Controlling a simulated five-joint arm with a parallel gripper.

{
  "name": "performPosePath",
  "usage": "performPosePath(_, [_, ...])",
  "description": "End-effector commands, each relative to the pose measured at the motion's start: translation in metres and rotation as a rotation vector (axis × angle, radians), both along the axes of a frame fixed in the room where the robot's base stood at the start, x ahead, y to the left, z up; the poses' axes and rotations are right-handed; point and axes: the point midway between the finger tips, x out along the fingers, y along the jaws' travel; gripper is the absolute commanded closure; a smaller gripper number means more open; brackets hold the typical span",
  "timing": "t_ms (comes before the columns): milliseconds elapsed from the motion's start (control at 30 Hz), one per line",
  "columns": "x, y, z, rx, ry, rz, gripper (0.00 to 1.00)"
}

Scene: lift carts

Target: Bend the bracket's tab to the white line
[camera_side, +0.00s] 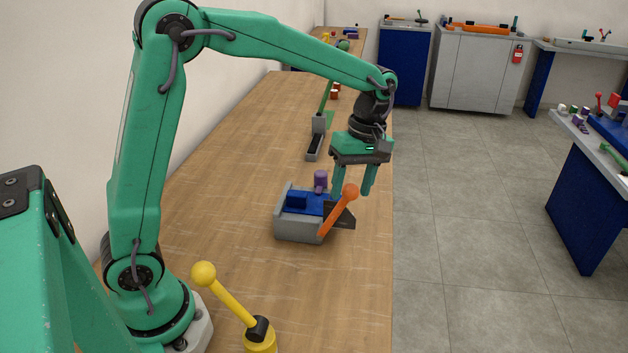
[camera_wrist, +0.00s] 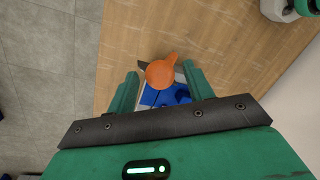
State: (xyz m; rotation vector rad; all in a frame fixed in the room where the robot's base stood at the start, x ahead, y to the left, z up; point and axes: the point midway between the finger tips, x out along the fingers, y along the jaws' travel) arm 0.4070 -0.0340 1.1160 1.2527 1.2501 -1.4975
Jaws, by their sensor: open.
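A grey bench fixture (camera_side: 296,229) with a blue clamp part (camera_side: 297,199) stands on the wooden table in the side view. An orange lever with a round knob (camera_side: 350,191) leans up and right from its near side, beside a dark plate (camera_side: 346,219). I cannot make out a separate bracket tab or the white line. My gripper (camera_side: 353,193) is open, pointing down, its fingers near the orange knob. In the wrist view the orange knob (camera_wrist: 160,73) lies between the open fingers, with the blue part (camera_wrist: 163,96) below it. Contact with the knob cannot be told.
A purple knob (camera_side: 320,178) stands just behind the fixture. A grey fixture with a green lever (camera_side: 316,138) is farther back. A yellow lever (camera_side: 230,298) stands at the front near my base. The table's right edge is close to the fixture; bare wood lies to its left.

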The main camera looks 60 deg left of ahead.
Motion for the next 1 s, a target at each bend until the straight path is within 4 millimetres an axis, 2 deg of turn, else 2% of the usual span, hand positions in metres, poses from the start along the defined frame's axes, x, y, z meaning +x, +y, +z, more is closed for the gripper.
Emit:
performPosePath(200, [-0.003, 0.001, -0.016, 0.0, 0.002, 0.0, 0.48])
performPosePath(533, [-0.004, 0.001, -0.019, 0.0, 0.0, 0.0, 0.48])
performPosePath(800, [-0.004, 0.001, -0.018, 0.0, 0.0, 0.0, 1.0])
performPosePath(1000, [-0.004, 0.001, -0.018, -0.001, -0.003, -0.001, 1.0])
